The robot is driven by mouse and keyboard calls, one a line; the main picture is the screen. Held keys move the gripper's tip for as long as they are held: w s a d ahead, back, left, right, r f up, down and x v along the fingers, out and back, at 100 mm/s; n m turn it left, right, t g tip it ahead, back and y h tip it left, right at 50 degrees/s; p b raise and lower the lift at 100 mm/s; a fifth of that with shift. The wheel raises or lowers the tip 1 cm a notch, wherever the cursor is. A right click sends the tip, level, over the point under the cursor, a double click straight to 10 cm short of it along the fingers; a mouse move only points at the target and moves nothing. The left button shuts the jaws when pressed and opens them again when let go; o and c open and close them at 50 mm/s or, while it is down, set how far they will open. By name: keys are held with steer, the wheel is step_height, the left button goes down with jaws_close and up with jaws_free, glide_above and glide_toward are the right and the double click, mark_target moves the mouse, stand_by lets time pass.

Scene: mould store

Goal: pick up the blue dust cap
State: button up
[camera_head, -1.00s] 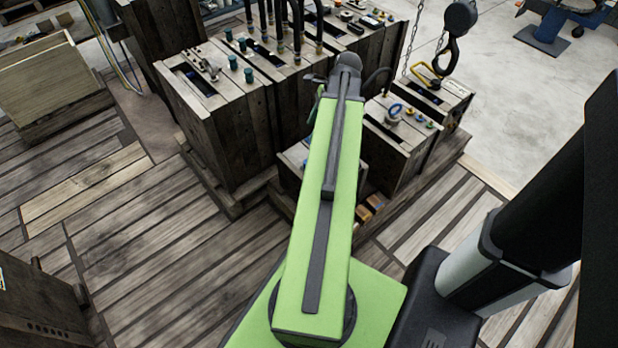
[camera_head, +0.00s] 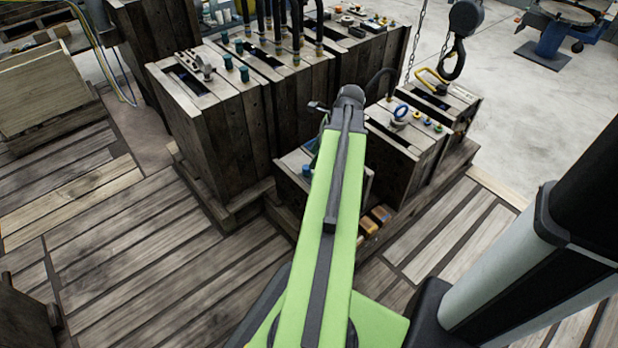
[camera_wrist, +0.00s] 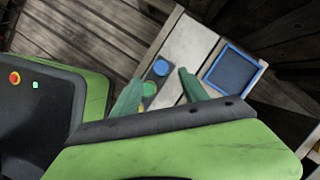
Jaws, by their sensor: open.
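The blue dust cap (camera_wrist: 160,68) is a small round disc on a pale wooden block top in the wrist view. In this view the blue cap appears between and slightly beyond the fingertips; nothing is held. I cannot tell the height of the fingers above the cap.
A blue-edged square recess (camera_wrist: 233,70) lies right of the cap. Tall wooden crates (camera_head: 225,130) with upright fittings stand behind left. A crate (camera_head: 405,150) with a blue ring (camera_head: 401,112) stands right. A hook (camera_head: 452,60) hangs behind.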

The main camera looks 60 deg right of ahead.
mark_target(307, 169)
steer(key=shift+w+f, duration=0.1)
steer(key=shift+f, duration=0.1)
steer(key=b+x, duration=0.4)
steer(key=x, duration=0.1)
steer(key=shift+f+b, duration=0.2)
steer(key=shift+b, duration=0.2)
steer(key=shift+r, duration=0.2)
jaws_close()
